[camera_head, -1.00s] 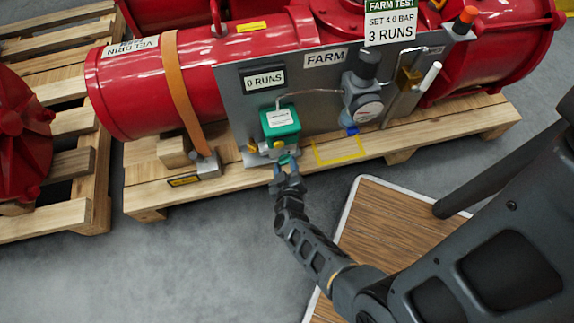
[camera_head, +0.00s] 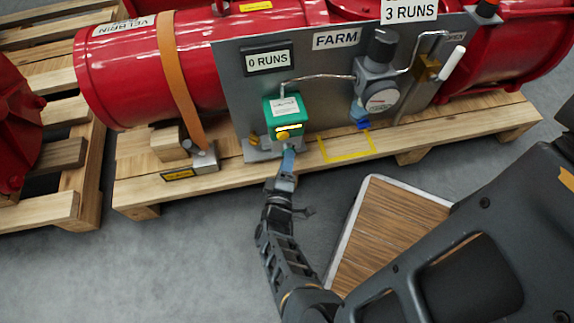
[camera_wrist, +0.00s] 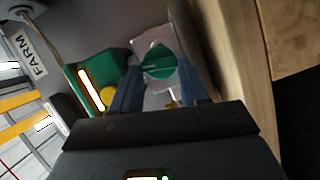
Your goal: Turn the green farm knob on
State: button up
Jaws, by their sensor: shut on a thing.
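The green knob (camera_wrist: 160,62) shows in the wrist view, between the blue fingers of my gripper (camera_wrist: 160,88). It is round, with a raised ridge and a pale line on it. A yellow button (camera_head: 283,135) is on the box. In the head view my gripper (camera_head: 289,157) reaches up to the lower front of the box and hides the knob. It is shut on the knob.
The display (camera_head: 268,60) reads "0 RUNS", beside a "FARM" label (camera_head: 336,39). A gauge with a regulator (camera_head: 380,98) and a white-handled lever (camera_head: 452,63) are to the right. A wooden pallet (camera_head: 410,137) lies below.

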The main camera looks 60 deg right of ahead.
jog(key=shift+a+f+n+h, duration=0.15)
jog(key=shift+n+h, duration=0.15)
jog(key=shift+n, duration=0.5)
jog(key=o, duration=1.1)
jog(key=shift+c, duration=0.2)
jog(key=v, duration=0.7)
jog(key=shift+a, duration=0.3)
jog(key=shift+s+p, duration=0.15)
jog(key=shift+p, duration=0.15)
